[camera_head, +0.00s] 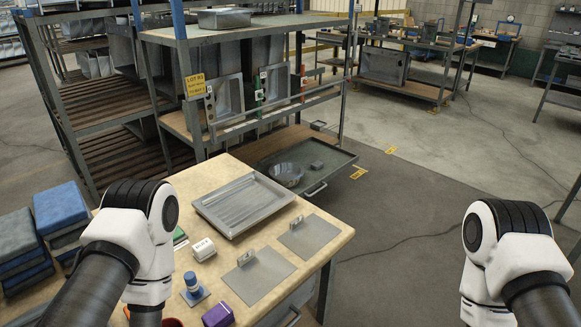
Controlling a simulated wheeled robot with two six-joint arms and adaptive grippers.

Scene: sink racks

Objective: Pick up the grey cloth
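I cannot single out one grey cloth with certainty. Folded cloths lie in two stacks at the left of the table; the nearer-centre stack has a blue cloth (60,207) on top and darker greyish layers (66,239) under it. The other stack has a dull blue-grey cloth (16,236) on top, partly cut off by the picture edge. My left arm stands just right of the stacks, its wrist bending down out of view. My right arm is at the lower right, over the floor beyond the table. Neither gripper's fingers show.
The table (333,228) also holds a grey metal tray (243,203), two flat grey plates with handles (258,276), a white box (203,250), a blue-capped item (192,284) and a purple container (218,315). A sink rack (185,75) stands behind. The floor at right is open.

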